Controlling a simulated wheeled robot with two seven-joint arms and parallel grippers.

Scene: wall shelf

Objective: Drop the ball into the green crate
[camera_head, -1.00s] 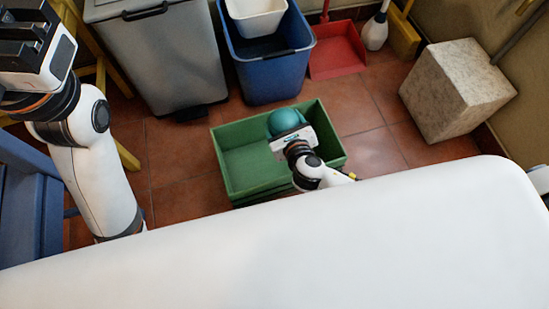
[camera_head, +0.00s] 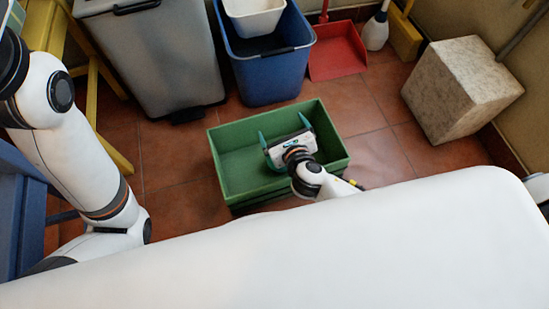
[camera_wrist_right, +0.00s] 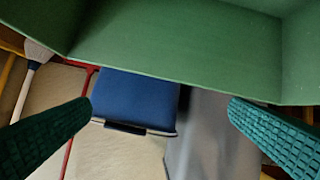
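The green crate (camera_head: 232,170) stands on the tiled floor in the middle of the head view. Its green inside also fills the top of the right wrist view (camera_wrist_right: 180,35). My right gripper (camera_head: 282,126) is over the crate's right half, its two teal fingers spread apart. In the right wrist view the gripper (camera_wrist_right: 160,108) is open, with nothing between the fingers. The ball does not show in either current view; the gripper hides part of the crate's inside. My left arm comes in at the left, its gripper out of frame.
A blue bin (camera_head: 268,75) with a white tub (camera_head: 255,17), a grey bin (camera_head: 155,60) and a red dustpan (camera_head: 338,55) stand behind the crate. A pale stone block (camera_head: 460,90) is at the right. Bare tiles lie either side of the crate.

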